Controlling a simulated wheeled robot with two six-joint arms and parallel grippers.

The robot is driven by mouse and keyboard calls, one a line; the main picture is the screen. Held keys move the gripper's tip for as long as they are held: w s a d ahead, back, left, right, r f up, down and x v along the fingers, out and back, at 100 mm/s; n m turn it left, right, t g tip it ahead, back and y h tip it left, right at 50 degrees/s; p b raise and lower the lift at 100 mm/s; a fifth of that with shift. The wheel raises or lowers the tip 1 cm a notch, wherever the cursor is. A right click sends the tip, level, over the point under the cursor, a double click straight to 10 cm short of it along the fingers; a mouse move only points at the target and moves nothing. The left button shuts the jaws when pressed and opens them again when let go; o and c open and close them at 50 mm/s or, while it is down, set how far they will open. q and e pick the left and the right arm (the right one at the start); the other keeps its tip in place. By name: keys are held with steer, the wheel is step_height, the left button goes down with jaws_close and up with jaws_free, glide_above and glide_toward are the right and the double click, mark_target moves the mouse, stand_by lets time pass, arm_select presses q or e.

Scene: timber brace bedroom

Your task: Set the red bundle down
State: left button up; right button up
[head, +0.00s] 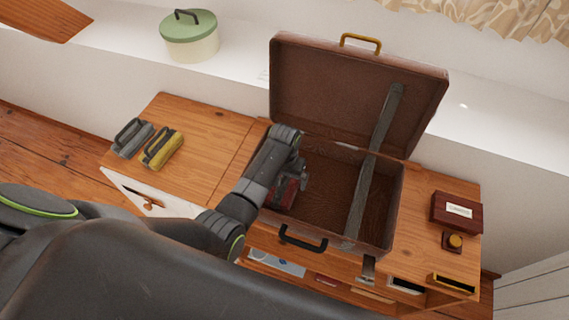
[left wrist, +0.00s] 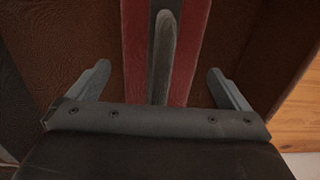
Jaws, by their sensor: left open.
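The red bundle (head: 286,192) lies inside the open brown suitcase (head: 328,164), at its left side. In the head view it is partly hidden by my left arm. In the left wrist view the red bundle (left wrist: 183,68) shows red sides and a grey strap or handle running along its middle. My left gripper (left wrist: 160,82) is open, with one finger on each side of the bundle and a gap to both. It also shows in the head view, reaching down into the suitcase (head: 303,172). My right gripper is not in view.
A grey bundle (head: 133,138) and a yellow bundle (head: 162,149) lie on the wooden top at left. A dark red box (head: 457,212) and a small item with a yellow top (head: 453,242) stand right. A grey strap (head: 372,165) crosses the suitcase, whose right part looks empty.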

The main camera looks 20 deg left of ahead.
arm_select(q)
step_height(320, 180, up, 9)
steer(key=shift+r, duration=0.2)
stand_by(0.6)
